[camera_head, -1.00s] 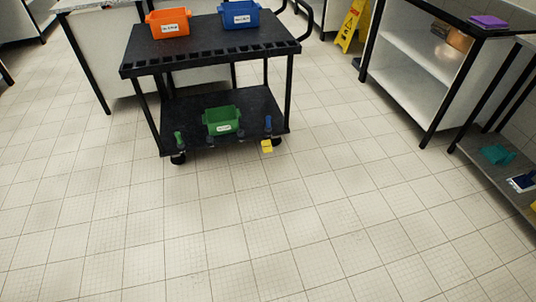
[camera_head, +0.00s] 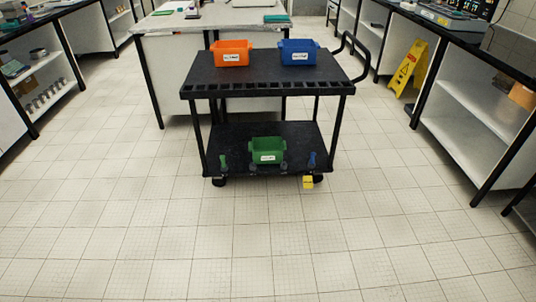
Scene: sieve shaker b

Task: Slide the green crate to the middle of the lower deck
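The green crate (camera_head: 268,150) with a white label stands upright on the lower deck (camera_head: 225,148) of a black two-deck cart. It sits near the middle of the deck, a little toward the front edge. Small items stand along the deck's front edge: a green one (camera_head: 223,162) at the left and a blue one (camera_head: 312,160) at the right. Darker small items between them are hard to make out. Neither of my grippers is in view.
The cart's upper deck (camera_head: 265,72) carries an orange crate (camera_head: 232,53) and a blue crate (camera_head: 299,52). A white bench (camera_head: 165,60) stands behind the cart. A yellow floor sign (camera_head: 408,66) stands to the right. The tiled floor in front is clear.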

